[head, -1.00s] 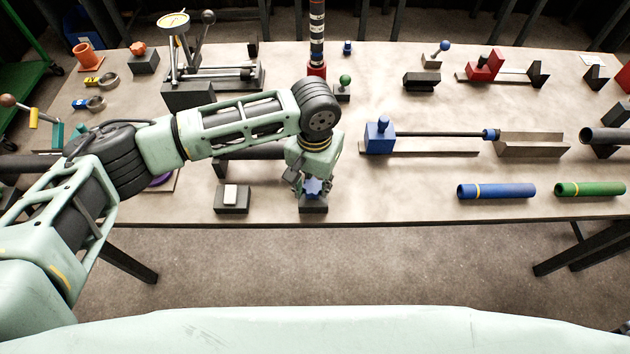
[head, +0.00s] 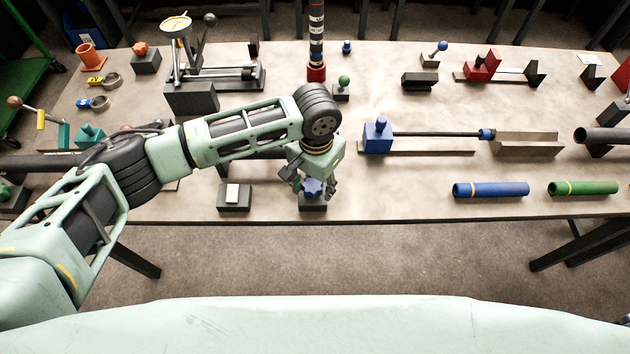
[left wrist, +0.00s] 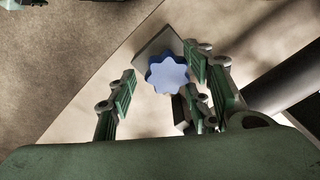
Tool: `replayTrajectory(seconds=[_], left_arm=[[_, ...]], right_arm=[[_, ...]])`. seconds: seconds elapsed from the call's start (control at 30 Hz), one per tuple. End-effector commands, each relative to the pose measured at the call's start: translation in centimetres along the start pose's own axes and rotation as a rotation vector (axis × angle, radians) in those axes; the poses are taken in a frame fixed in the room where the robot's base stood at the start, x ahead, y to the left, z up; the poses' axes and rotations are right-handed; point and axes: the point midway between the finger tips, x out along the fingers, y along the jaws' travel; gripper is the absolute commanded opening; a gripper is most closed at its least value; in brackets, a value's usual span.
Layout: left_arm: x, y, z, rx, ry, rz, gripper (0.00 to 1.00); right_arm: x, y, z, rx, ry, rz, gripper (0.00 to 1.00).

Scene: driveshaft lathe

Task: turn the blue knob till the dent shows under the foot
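The blue knob (head: 312,187) is star-shaped and sits on a dark block (head: 313,204) near the table's front edge. My left gripper (head: 314,190) points down over it with its fingers spread around the knob. In the left wrist view the knob (left wrist: 167,75) lies between the fingers (left wrist: 158,85). A clear gap shows between it and the left finger; the right-hand fingers are close to it, and I cannot tell if they touch. I cannot make out a dent or a foot. My right gripper is not in view.
A dark block with a white top (head: 233,196) stands just left of the knob. A blue tube (head: 490,189) and a green tube (head: 582,188) lie to the right. A blue fixture (head: 378,136) with a rod stands behind.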

Motion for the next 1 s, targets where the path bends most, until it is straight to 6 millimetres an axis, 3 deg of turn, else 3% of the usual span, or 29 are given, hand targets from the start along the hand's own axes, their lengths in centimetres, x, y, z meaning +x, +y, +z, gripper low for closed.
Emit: replayTrajectory(seconds=[0.27,0.73,1.0], left_arm=[[-0.6,-0.2,-0.1,-0.003,0.0,-0.003,0.46],[-9.6,0.0,-0.1,0.0,0.002,-0.002,0.46],[-11.9,0.1,-0.1,0.001,-0.001,-0.002,0.46]], right_arm=[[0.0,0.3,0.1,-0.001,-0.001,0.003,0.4],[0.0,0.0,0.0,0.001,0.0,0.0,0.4],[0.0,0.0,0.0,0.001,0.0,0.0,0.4]])
